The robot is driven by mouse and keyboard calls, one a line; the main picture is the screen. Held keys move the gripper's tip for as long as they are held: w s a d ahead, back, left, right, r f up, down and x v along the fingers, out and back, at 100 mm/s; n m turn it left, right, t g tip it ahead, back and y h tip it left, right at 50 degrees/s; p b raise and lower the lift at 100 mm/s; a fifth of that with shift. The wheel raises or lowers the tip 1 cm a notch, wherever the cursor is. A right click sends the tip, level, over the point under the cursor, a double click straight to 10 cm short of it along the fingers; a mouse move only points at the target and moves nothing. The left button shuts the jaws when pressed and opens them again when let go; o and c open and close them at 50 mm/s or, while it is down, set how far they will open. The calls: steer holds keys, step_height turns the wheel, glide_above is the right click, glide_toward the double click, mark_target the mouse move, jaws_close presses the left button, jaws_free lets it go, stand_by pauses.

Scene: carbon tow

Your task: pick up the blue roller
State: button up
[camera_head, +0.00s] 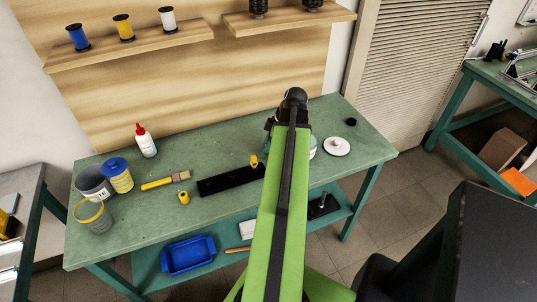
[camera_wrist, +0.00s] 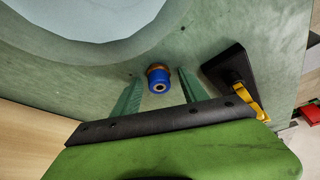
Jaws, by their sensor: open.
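The blue roller (camera_wrist: 158,84) shows in the wrist view as a short blue cylinder with a hole in its end and a brown-orange band behind it. It is on or just above the green bench surface. My gripper (camera_wrist: 160,74) is open, with one green finger on each side of the roller and a gap on both sides. I cannot tell how deep the roller lies between the fingers. In the head view my arm reaches over the bench, and the roller and my fingertips cannot be made out there.
A large pale round thing (camera_wrist: 85,12) fills the wrist view's upper left. A black block with a yellow part (camera_wrist: 232,70) is close right of my fingers. On the bench (camera_head: 225,208) are a black tray (camera_head: 222,182), a brush (camera_head: 165,181), a white-red bottle (camera_head: 146,142) and tubs (camera_head: 119,180).

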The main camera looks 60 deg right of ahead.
jaws_close()
stand_by(0.3)
steer(key=shift+r, duration=0.1)
step_height(320, 180, up, 10)
steer(key=p, duration=1)
steer(key=shift+w, duration=0.1)
